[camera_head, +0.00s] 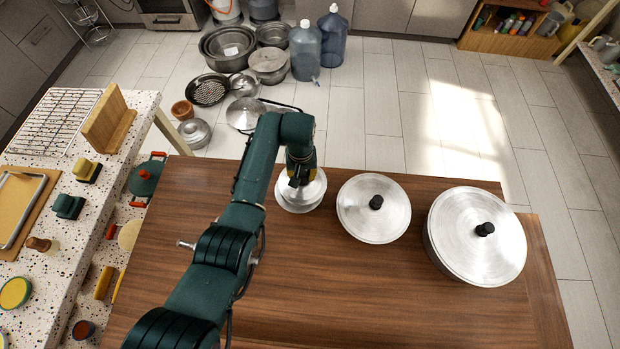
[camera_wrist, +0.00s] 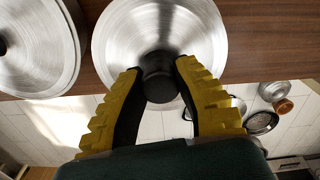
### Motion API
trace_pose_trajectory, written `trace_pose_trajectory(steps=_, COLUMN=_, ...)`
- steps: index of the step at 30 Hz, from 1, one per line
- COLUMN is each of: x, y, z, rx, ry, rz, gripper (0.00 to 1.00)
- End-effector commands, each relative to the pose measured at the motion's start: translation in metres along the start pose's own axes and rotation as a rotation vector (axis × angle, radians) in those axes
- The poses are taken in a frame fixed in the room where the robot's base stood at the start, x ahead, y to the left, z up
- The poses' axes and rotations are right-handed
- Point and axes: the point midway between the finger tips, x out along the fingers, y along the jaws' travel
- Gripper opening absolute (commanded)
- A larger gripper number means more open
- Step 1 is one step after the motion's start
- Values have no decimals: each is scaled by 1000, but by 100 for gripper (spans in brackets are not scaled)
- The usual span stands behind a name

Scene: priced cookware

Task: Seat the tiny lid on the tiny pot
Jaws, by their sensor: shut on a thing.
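The tiny lid (camera_head: 316,188) is a brushed silver disc with a black knob, at the left end of the row of cookware. In the wrist view the lid (camera_wrist: 150,25) fills the upper middle. My gripper (camera_head: 298,180) points down over it, and its yellow-backed fingers (camera_wrist: 158,72) are shut on the black knob. The silver tiny pot (camera_head: 298,209) shows only as a sliver under the lid, mostly hidden by lid and arm. The lid is over the pot; I cannot tell whether it rests fully on the rim.
A medium lidded pot (camera_head: 374,222) stands close to the right, and a large lidded pot (camera_head: 478,240) stands farther right. The wooden table (camera_head: 330,290) is clear in front. A speckled counter (camera_head: 60,215) is at the left. Several pans and water jugs (camera_head: 305,50) stand on the floor behind.

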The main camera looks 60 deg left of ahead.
Motion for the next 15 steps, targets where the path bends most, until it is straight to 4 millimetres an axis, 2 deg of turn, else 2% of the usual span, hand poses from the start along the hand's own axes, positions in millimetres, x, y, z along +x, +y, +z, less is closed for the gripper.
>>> trace_pose_trajectory(steps=3, x=-2, y=-13, z=-11, rx=-46, ry=1, rz=1, gripper=0)
trace_pose_trajectory(steps=11, x=-4, y=-13, z=-11, rx=-48, ry=1, rz=0, gripper=0)
trace_pose_trajectory(steps=15, x=-6, y=-12, z=-9, rx=-103, ry=-1, rz=-1, gripper=0)
